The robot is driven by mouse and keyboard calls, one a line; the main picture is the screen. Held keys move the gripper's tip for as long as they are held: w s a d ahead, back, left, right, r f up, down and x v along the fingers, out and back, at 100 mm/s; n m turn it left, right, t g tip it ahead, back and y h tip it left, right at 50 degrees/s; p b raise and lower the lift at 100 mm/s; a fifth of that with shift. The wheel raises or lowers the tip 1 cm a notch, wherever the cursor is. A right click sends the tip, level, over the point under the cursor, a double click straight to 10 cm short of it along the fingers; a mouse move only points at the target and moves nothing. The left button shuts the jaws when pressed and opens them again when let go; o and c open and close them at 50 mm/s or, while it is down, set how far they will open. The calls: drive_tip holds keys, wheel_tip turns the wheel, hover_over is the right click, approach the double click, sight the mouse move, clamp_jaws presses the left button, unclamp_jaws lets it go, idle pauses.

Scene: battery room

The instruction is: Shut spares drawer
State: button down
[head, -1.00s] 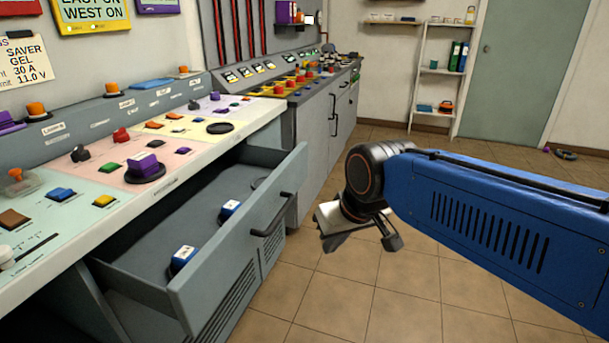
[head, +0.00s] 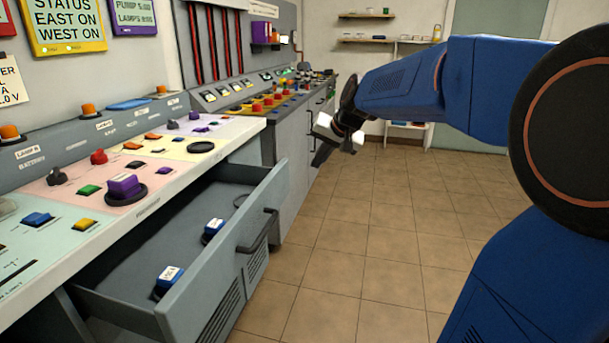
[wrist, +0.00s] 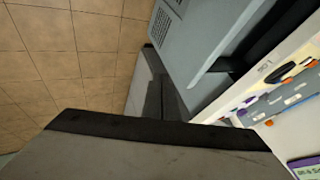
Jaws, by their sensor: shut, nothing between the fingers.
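The spares drawer (head: 228,262) is a grey drawer pulled well out from under the sloped console, in the head view. Its front has a dark bar handle (head: 258,232) and vent slots. Inside lie two blue blocks with white labels, one nearer (head: 168,280) and one farther (head: 213,229). My gripper (head: 335,146) is shut and empty, above and beyond the drawer's far front corner, apart from it. In the wrist view my gripper's dark and grey parts fill the bottom. A grey-blue vented panel (wrist: 205,40) shows beyond; I cannot tell if it is the drawer front.
The console top (head: 130,180) with coloured buttons and knobs overhangs the drawer. A second grey cabinet (head: 297,150) stands just past the drawer. The tiled floor (head: 340,250) in front of the drawer is clear. Shelves (head: 380,40) are on the back wall.

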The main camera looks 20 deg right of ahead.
drive_tip(key=w+a+f, duration=0.4)
drive_tip(key=w+f, duration=0.4)
drive_tip(key=shift+a, duration=0.35)
drive_tip(key=shift+w, duration=0.1)
approach(238, 175)
drive_tip(key=x, duration=0.5)
drive_tip(key=shift+f, duration=0.1)
idle(0.3)
idle(0.4)
